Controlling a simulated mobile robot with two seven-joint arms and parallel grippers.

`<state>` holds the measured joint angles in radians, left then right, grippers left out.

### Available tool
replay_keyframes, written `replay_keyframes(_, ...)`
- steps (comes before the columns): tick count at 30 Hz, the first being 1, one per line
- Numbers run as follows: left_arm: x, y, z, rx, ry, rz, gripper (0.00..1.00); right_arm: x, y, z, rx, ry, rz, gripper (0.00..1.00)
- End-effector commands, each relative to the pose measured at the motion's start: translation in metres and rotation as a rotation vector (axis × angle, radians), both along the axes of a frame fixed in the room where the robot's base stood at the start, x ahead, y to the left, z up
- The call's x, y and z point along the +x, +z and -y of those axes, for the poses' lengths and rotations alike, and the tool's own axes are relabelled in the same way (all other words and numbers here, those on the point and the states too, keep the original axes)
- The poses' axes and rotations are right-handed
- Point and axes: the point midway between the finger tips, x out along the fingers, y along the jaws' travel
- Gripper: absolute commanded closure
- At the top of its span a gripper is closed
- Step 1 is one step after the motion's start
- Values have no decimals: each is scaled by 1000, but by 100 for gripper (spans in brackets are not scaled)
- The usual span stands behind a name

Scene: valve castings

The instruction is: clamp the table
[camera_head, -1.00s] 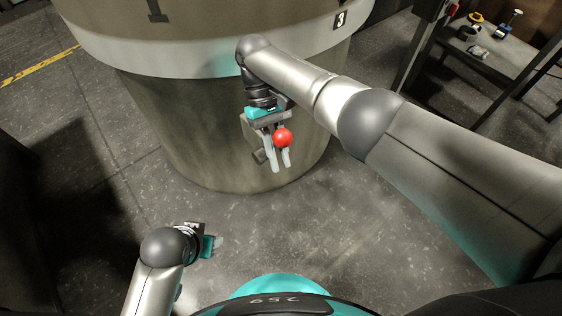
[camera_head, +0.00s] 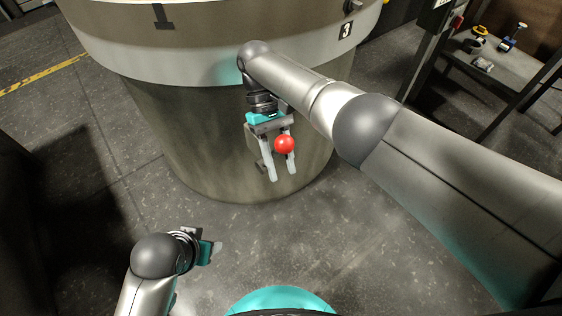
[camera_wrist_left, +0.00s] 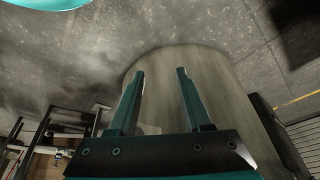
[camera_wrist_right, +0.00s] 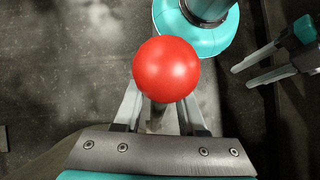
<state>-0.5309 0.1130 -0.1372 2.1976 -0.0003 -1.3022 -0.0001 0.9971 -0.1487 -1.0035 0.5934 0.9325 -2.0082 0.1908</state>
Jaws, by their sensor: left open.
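The table is a large round drum (camera_head: 215,160) with a pale rim band (camera_head: 200,60) marked 1 and 3. A red ball knob (camera_head: 284,144) is at its near side. My right gripper (camera_head: 282,174) is at the knob, its fingers open and pointing down. In the right wrist view the knob (camera_wrist_right: 166,69) hides the fingertips, and a short stem (camera_wrist_right: 158,115) lies between the fingers with gaps beside it. My left gripper (camera_head: 210,250) is low at the left, away from the knob. In the left wrist view its fingers (camera_wrist_left: 160,78) are open and empty, facing the drum (camera_wrist_left: 185,70).
A dark bench (camera_head: 500,75) with small tools stands at the upper right, beside a post (camera_head: 425,50). My right arm spans the right side. Bare grey floor (camera_head: 290,235) lies between me and the drum. A yellow floor line (camera_head: 45,75) runs at the upper left.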

Motion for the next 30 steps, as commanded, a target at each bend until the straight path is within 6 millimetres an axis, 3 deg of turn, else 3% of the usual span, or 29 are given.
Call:
replay_keyframes(14, 0, 1, 0, -1, 0, -1, 51, -1, 3, 1, -2, -1, -3, 50)
replay_keyframes(30, -22, -64, -3, 15, -4, -101, 51, -2, 25, 5, -2, -4, -2, 50)
